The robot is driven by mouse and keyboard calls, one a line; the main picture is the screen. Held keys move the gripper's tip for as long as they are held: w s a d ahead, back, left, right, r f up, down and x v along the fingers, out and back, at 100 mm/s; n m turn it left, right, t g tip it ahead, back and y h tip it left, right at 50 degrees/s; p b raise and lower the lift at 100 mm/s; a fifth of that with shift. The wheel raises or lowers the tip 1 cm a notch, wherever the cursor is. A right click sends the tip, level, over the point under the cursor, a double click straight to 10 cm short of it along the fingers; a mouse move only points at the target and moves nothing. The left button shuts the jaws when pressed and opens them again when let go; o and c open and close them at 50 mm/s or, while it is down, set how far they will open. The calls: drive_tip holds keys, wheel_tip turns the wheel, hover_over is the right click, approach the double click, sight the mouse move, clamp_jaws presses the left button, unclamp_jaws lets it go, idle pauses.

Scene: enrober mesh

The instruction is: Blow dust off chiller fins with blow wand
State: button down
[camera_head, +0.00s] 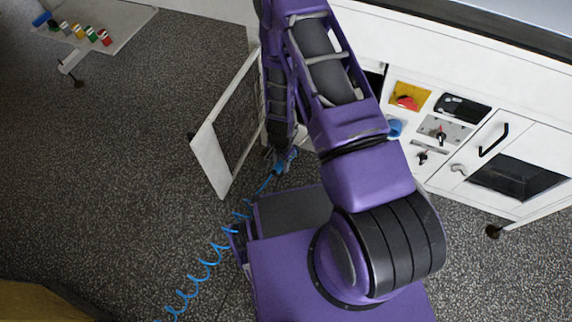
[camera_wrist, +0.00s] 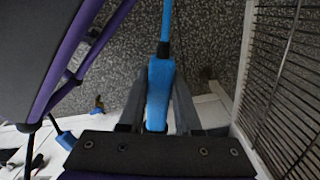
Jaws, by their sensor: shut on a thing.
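My gripper (camera_wrist: 157,100) is shut on the blue blow wand (camera_wrist: 158,85), which lies between its two dark fingers in the wrist view. In the head view the blue wand (camera_head: 286,158) shows only in part below my purple arm, and the gripper is mostly hidden. A coiled blue hose (camera_head: 205,262) runs from there to the lower left. Dark parallel fins (camera_wrist: 288,75) in a pale frame stand close on the right in the wrist view, apart from the wand. I cannot make out the wand's nozzle or any dust.
A white framed door (camera_head: 212,160) stands open left of my arm. A pale board (camera_head: 100,22) with coloured items lies far left. The speckled floor at left is mostly clear.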

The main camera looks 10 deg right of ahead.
drive_tip(key=shift+w+a, duration=0.75)
drive_tip(key=shift+a, duration=0.3)
